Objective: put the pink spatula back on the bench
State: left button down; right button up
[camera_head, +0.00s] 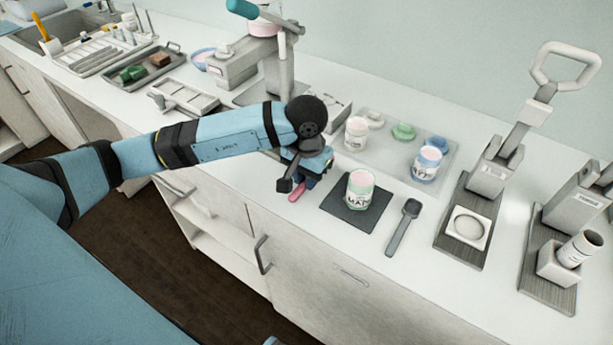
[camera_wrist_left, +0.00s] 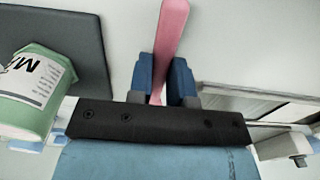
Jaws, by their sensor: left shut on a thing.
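The pink spatula (camera_head: 296,192) shows only as a short pink end below my left gripper (camera_head: 300,178), at the front edge of the white bench (camera_head: 405,262). In the left wrist view the spatula (camera_wrist_left: 170,38) stands between the two blue fingers of my left gripper (camera_wrist_left: 168,88), which is shut on it. Its far end runs out of the top of that view over the pale bench surface. I cannot tell whether it touches the bench. My right gripper is not in view.
A grey spoon-like tool (camera_head: 404,227) lies farther right. A tray (camera_head: 383,139) with jars and lids is behind. Presses (camera_head: 478,192) stand at right.

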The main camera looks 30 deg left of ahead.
pick_arm(q)
jog(key=c, duration=1)
grip_release()
jog(key=shift+o, duration=0.2)
jog(key=shift+r, duration=0.3)
notch_tip(320, 180, up, 13)
jog(key=shift+r, duration=0.15)
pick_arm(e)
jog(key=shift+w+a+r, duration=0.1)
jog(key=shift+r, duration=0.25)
